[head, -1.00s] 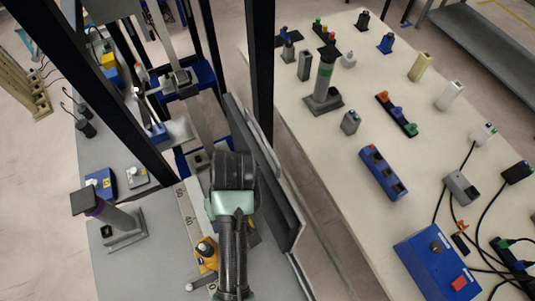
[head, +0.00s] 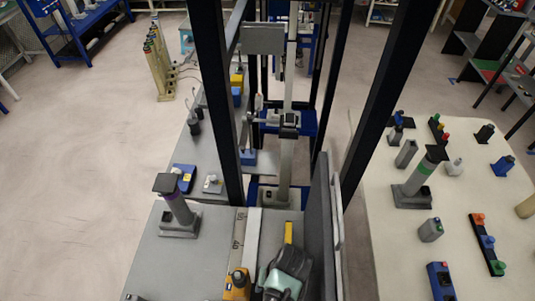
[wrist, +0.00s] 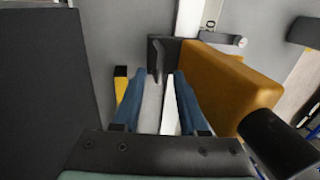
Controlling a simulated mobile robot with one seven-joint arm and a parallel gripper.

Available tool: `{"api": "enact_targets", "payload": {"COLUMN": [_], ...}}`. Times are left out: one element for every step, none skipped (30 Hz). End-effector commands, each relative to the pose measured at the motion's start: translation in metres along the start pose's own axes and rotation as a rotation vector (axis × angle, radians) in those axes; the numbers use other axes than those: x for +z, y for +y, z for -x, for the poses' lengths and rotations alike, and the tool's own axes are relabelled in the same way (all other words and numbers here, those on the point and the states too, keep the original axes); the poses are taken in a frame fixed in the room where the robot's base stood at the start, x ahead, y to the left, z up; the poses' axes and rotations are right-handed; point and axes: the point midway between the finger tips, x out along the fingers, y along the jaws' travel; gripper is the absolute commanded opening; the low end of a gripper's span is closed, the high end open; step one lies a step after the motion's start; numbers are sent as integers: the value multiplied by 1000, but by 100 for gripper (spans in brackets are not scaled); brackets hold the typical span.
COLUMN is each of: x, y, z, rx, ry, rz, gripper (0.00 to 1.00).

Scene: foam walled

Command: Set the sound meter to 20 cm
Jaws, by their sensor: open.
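In the wrist view, my gripper (wrist: 153,100) has two blue fingers apart. The orange meter body (wrist: 230,88) lies right of the fingers. A dark upright fin (wrist: 157,58) shows beyond and between the fingertips. I cannot tell whether they touch anything.
A dark grey panel (head: 320,225) stands close to my gripper's right. A grey stand with a black top (head: 178,205) is on the bench at left. Dark frame posts (head: 215,100) rise behind. A white table (head: 420,240) with several devices is at right.

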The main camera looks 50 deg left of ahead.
Motion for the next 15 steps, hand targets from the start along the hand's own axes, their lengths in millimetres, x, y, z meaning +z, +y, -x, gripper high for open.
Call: {"api": "enact_targets", "payload": {"x": [0, 0, 0, 0, 0, 0, 0, 0, 0, 0, 0, 0, 0, 0, 0], "y": [0, 0, 0, 0, 0, 0, 0, 0, 0, 0, 0, 0, 0, 0, 0], "z": [-4, -6, -8, -9, -10, -10, -11, -11, -11, -11, -11, -11, -10, -10, -10], "rx": [0, 0, 0, 0, 0, 0, 0, 0, 0, 0, 0, 0, 0, 0, 0], "ry": [0, 0, -1, -1, 0, 1, 1, 1, 1, 1, 1, 1, 1, 1, 1], "rz": [1, 1, 1, 1, 1, 1, 1, 1, 1, 1, 1, 1, 1, 1, 1], "gripper": [42, 42, 42, 42, 42, 42, 42, 42, 42, 42, 42, 42, 42, 37, 30]}}
